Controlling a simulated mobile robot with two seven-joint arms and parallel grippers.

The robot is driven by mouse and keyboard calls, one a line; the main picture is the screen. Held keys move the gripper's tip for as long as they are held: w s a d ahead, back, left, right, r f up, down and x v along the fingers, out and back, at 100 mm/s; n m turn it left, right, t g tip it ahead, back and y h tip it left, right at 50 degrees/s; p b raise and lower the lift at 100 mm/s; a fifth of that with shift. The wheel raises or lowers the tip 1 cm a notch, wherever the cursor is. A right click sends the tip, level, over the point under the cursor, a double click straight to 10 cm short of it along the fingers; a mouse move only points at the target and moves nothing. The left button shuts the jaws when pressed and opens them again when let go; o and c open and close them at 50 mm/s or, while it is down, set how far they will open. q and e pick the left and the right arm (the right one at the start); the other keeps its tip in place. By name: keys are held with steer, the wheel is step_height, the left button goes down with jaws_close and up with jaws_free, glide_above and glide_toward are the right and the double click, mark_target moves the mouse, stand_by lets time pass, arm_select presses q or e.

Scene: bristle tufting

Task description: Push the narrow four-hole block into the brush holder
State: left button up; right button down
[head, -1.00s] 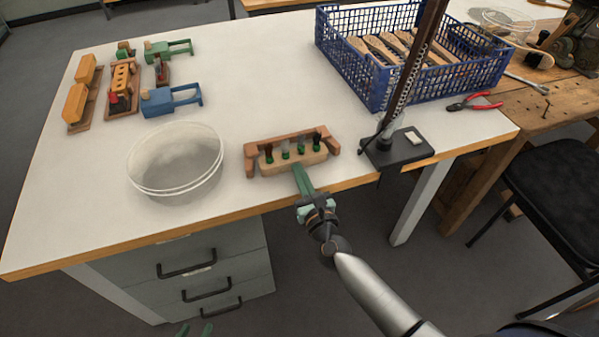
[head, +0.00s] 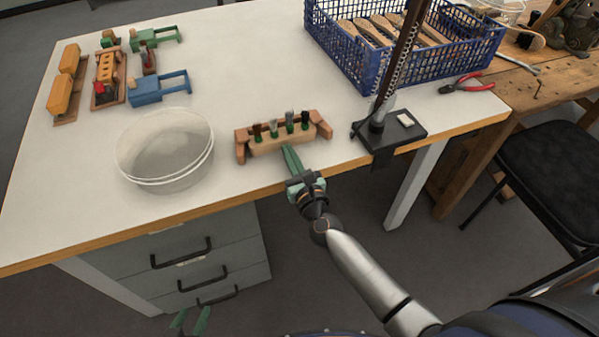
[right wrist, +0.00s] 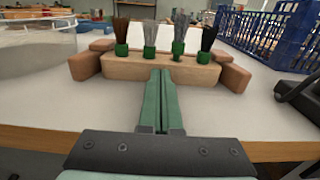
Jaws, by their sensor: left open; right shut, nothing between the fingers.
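The narrow four-hole block (head: 268,148) is pale wood and carries several upright bristle tufts in green collars. It lies between the end arms of the reddish-brown brush holder (head: 240,152), near the table's front edge. In the right wrist view the block (right wrist: 120,69) stands ahead, with a holder arm (right wrist: 233,77) at its right. My right gripper (head: 287,148) is shut and empty, its fingertips (right wrist: 161,72) at the middle of the block's front face, seemingly touching. The block hides much of the holder's inside. My left gripper (head: 190,320) is open and empty, low in front of the drawers.
A clear round bowl (head: 165,148) stands left of the holder. A black-based stand (head: 400,132) is to its right, with a blue crate (head: 345,52) behind. Blue (head: 160,88) and green fixtures (head: 155,38) and wooden blocks are at the back left. The middle of the table is clear.

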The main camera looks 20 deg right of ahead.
steer(key=s+b, duration=0.1)
steer(key=s, duration=1.1)
steer(key=shift+d, duration=0.2)
steer(key=c, duration=1.6)
jaws_free()
steer(key=shift+w, duration=0.1)
